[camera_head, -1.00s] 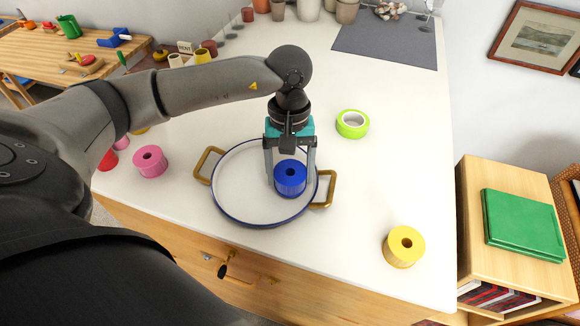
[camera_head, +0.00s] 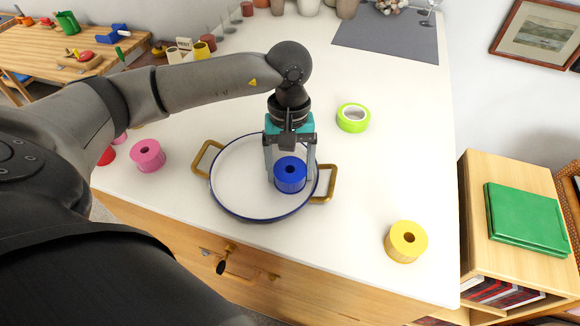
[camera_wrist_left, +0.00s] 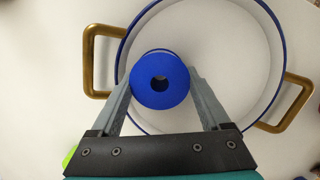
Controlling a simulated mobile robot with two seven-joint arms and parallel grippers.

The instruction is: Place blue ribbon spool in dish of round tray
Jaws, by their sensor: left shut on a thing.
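The blue ribbon spool (camera_head: 290,175) is upright between the fingers of my left gripper (camera_head: 290,172), which is shut on it. The spool also shows in the left wrist view (camera_wrist_left: 160,80), with a grey finger on each side. The round tray (camera_head: 232,200) is white inside with a blue rim and two brass handles. The spool is over the right part of the tray's dish, inside the rim. I cannot tell whether its underside touches the dish. In the left wrist view the tray (camera_wrist_left: 225,60) lies around and behind the spool. My right gripper is not in view.
A lime green tape roll (camera_head: 353,118) lies behind the tray to the right. A yellow spool (camera_head: 406,241) stands near the front right edge, and a pink spool (camera_head: 148,156) stands left of the tray. The white counter (camera_head: 390,175) is clear between tray and yellow spool.

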